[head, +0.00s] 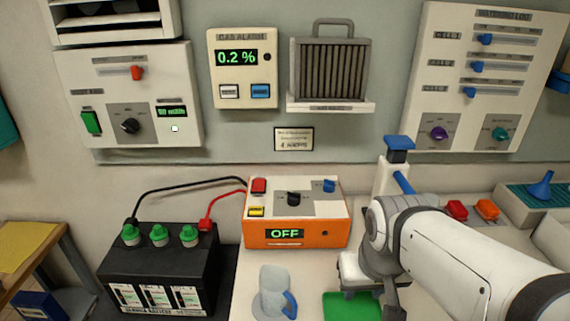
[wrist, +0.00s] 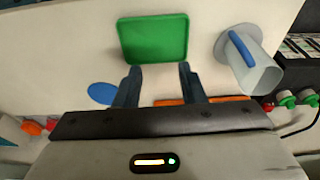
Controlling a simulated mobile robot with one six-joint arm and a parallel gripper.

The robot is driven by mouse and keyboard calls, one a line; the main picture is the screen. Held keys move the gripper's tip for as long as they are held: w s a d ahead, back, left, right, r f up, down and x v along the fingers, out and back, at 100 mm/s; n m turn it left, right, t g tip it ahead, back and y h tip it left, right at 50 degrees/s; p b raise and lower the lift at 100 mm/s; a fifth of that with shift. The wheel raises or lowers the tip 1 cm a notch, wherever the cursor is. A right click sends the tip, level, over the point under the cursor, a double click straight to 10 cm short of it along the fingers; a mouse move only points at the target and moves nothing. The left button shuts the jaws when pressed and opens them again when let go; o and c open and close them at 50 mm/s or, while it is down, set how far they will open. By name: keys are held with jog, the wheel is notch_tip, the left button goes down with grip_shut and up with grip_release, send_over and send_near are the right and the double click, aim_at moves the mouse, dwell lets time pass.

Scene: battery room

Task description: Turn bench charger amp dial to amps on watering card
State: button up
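The bench charger (head: 257,238) is an orange box with a light top on the bench. Its front display reads OFF. On its top are a black dial (head: 293,198), a blue knob (head: 329,185), a red button (head: 258,186) and a yellow button (head: 256,211). The dial's scale is too small to read. The watering card (head: 293,139) hangs on the wall above; its lowest line seems to read 4 AMPS. My gripper (wrist: 158,75) is open and empty, pointing down near the green tray, right of and in front of the charger. It also shows in the head view (head: 362,292).
The green tray (head: 350,307) and a clear jug with a blue handle (head: 274,290) stand in front of the charger. A black battery (head: 165,265) with red and black leads is at left. A blue-topped bottle (head: 398,155) stands behind my arm.

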jog(key=shift+o, duration=0.2)
jog(key=shift+s+d, duration=0.1)
jog(key=shift+d, duration=0.05)
jog(key=shift+o, duration=0.8)
jog(key=shift+w+r, duration=0.15)
jog(key=shift+w, duration=0.05)
jog(key=shift+o, duration=1)
jog(key=w+a+r+p, duration=0.1)
jog(key=w+r+p, duration=0.1)
jog(key=w, duration=0.4)
jog(key=w+a+r+n+p, duration=0.1)
jog(key=w+a+r, duration=0.1)
jog(key=w, duration=0.4)
jog(key=shift+r+t+p, duration=0.4)
jog(key=shift+r, duration=0.05)
jog(key=n+y+p, duration=0.1)
jog(key=n+p, duration=0.1)
jog(key=p, duration=0.1)
send_near(294, 193)
notch_tip(294, 193, down, 2)
jog(key=shift+t, duration=0.5)
jog(key=p+x, duration=0.1)
jog(key=x, duration=0.6)
jog(key=shift+a+f, duration=0.1)
jog(key=shift+f, duration=0.35)
jog(key=shift+c, duration=0.2)
jog(key=c, duration=0.9)
